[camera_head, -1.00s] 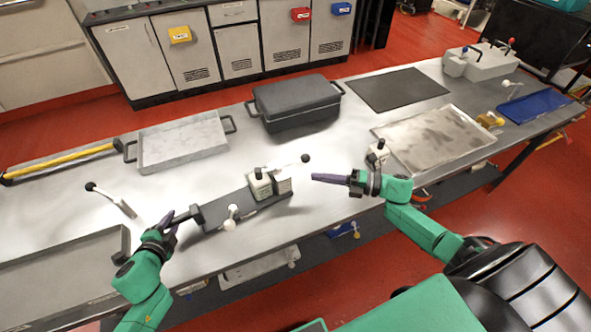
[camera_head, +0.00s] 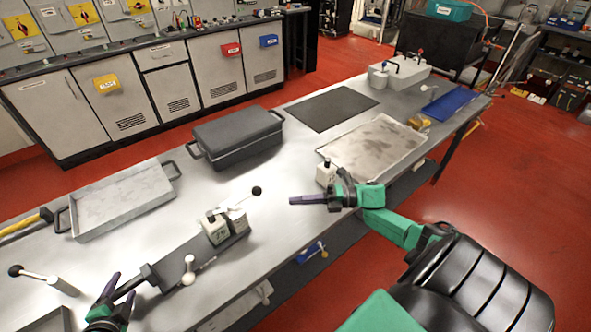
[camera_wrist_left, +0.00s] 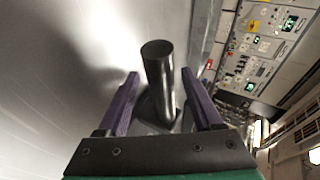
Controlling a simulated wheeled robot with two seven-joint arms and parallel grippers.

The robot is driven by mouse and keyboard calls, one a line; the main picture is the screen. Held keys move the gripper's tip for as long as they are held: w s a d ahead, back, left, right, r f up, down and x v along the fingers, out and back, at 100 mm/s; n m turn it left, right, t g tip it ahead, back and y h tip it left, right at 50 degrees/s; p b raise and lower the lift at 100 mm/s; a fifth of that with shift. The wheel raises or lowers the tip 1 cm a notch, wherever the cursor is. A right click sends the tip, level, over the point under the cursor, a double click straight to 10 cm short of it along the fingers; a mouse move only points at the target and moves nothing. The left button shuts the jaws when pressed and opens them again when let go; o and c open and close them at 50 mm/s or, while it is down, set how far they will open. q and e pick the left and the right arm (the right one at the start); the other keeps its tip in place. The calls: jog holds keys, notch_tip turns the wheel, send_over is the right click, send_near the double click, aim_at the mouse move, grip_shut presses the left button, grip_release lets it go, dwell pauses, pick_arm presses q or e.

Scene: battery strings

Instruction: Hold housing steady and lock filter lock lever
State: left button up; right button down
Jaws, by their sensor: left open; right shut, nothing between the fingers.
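The housing is a long dark grey base (camera_head: 234,241) with white blocks (camera_head: 216,229) at its far end and a dark round handle (camera_head: 129,288) at its near-left end. A lever with a white shaft and black ball (camera_head: 257,190) sticks out up and right from the blocks. A white knob (camera_head: 189,263) stands at the base's front side. My left gripper (camera_head: 121,289) is open with its purple fingers either side of the handle; in the left wrist view the handle (camera_wrist_left: 159,75) stands between the fingers, with gaps visible. My right gripper (camera_head: 292,200) is shut and empty, right of the lever ball, apart from it.
Another black-ball lever (camera_head: 15,271) lies at the left. A grey tray (camera_head: 130,218) and a dark lidded case (camera_head: 237,152) are behind the housing. A white bottle-like fixture (camera_head: 326,173) stands behind my right gripper, near a metal tray (camera_head: 425,150). Bare table lies around the lever ball.

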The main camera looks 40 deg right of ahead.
pick_arm(q)
jog(key=v, duration=1.1)
jog(key=shift+s+r, duration=0.2)
jog(key=shift+s, duration=0.15)
jog(key=shift+a, duration=0.1)
